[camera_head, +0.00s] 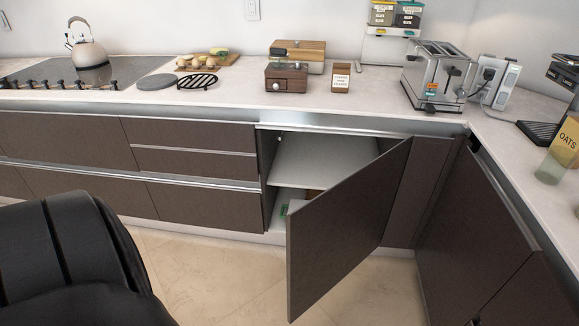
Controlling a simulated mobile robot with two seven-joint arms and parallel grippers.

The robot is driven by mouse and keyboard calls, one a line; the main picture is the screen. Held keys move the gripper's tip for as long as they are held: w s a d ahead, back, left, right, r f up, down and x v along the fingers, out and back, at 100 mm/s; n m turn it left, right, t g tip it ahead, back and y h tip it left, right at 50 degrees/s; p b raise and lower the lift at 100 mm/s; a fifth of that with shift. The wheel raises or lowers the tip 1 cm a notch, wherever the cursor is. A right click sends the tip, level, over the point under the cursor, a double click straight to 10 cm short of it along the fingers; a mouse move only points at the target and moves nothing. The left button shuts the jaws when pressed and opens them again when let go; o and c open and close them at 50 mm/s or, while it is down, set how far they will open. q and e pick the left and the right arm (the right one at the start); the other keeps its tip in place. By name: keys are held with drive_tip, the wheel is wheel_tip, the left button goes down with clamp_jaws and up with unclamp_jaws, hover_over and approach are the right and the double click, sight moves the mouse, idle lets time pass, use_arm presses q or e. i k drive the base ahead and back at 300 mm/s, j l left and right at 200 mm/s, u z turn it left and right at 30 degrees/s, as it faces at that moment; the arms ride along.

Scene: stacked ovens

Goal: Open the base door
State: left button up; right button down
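The base cabinet door (345,235) stands wide open. It is a dark brown panel swung outward into the room, with its hinge side at the right of the opening. Behind it, the base cabinet shows a white inner shelf (310,163). Small items, one of them green, sit on the cabinet floor and are partly hidden by the door. Neither gripper is in view.
Drawers (200,165) left of the opening are shut. Another dark cabinet front (470,240) runs along the right. The countertop (235,98) holds a kettle (88,50), a toaster (437,75) and small boxes. The tiled floor (220,275) before the cabinet is clear.

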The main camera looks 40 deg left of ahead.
sight(328, 236)
drive_tip(key=j+z, duration=0.15)
drive_tip(key=j, duration=0.7)
drive_tip(key=j+z, duration=0.15)
drive_tip(key=j, duration=0.65)
drive_tip(key=k+j+z, duration=0.1)
drive_tip(key=j, duration=0.7)
